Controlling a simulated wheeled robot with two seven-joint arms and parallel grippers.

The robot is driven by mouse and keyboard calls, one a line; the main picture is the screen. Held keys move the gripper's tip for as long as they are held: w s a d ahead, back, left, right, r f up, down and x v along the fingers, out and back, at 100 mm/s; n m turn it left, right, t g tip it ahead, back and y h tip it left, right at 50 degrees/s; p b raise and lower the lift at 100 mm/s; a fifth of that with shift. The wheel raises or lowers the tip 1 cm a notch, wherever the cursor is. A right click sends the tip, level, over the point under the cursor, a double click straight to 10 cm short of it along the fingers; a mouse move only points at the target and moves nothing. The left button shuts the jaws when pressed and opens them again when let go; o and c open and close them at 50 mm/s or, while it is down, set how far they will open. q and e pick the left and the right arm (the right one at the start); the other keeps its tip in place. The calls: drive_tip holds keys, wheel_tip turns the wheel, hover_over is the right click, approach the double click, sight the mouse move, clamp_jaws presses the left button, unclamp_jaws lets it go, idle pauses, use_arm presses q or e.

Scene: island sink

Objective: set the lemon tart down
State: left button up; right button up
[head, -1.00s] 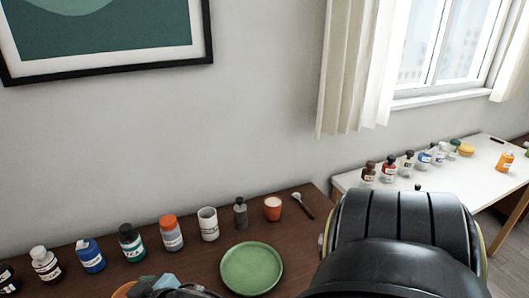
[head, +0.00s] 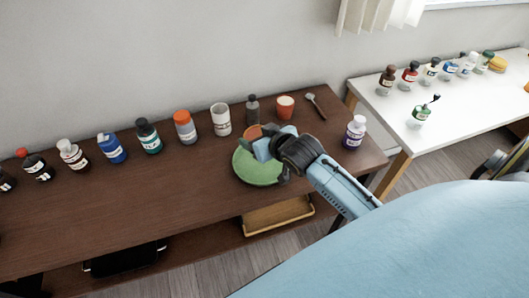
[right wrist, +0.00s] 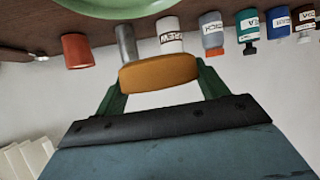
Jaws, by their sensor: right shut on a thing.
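The lemon tart (head: 253,132), round and orange-brown, is held by my right gripper (head: 258,141) over the far side of the green plate (head: 258,176). In the right wrist view the tart (right wrist: 160,72) sits between the two green fingers, which are shut on it. The plate's rim (right wrist: 120,9) shows at the top of that view, apart from the tart. In the head view the gripper hides part of the tart and of the plate. My left gripper is not in view.
Several bottles line the left; a purple-labelled bottle (head: 354,132) stands right. The table's front is clear.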

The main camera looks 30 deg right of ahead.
drive_tip(key=f, duration=0.3)
drive_tip(key=f+b, duration=0.1)
drive_tip(key=f, duration=0.1)
drive_tip(key=shift+w+d+f, duration=0.2)
drive_tip(key=shift+d+f, duration=0.15)
drive_tip(key=shift+d, duration=0.05)
drive_tip(key=shift+f+b, duration=0.6)
drive_tip(key=shift+f, duration=1.6)
drive_tip(key=shift+f, duration=0.1)
drive_tip(key=o, duration=1)
drive_tip(key=p+v, duration=0.2)
drive_tip(key=v, duration=0.9)
drive_tip(key=shift+s, duration=0.2)
drive_tip(key=shift+s+r, duration=0.25)
drive_tip(key=shift+r, duration=0.1)
